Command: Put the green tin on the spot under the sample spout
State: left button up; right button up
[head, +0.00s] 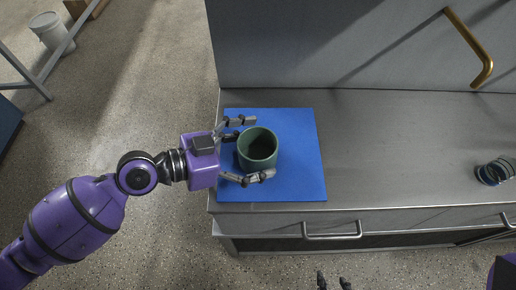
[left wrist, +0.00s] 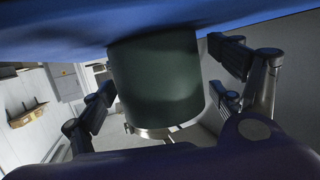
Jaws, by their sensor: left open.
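The green tin (head: 258,146) stands upright on the blue mat (head: 300,180), open end up. My left gripper (head: 262,149) is open, with one finger on the far side of the tin and one on the near side. The left wrist view shows the tin (left wrist: 156,80) between the two fingers, with the mat (left wrist: 60,30) across the top of the picture. Whether the fingers touch the tin I cannot tell. Two fingertips of my right gripper (head: 333,281) show apart at the bottom edge, nothing between them. I cannot make out the sample spout or its spot.
The steel counter (head: 400,150) is clear right of the mat, up to a glass-like round container (head: 494,172) at the far right. A drawer handle (head: 332,236) juts from the counter's front.

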pick_arm(q)
jog(key=shift+w+d+f, duration=0.1)
jog(key=shift+d, duration=0.15)
jog(key=shift+f, duration=0.1)
jog(key=c, duration=1.4)
pick_arm(e)
jog(key=shift+s+d, duration=0.1)
jog(key=shift+s, duration=0.05)
jog(key=shift+w, duration=0.25)
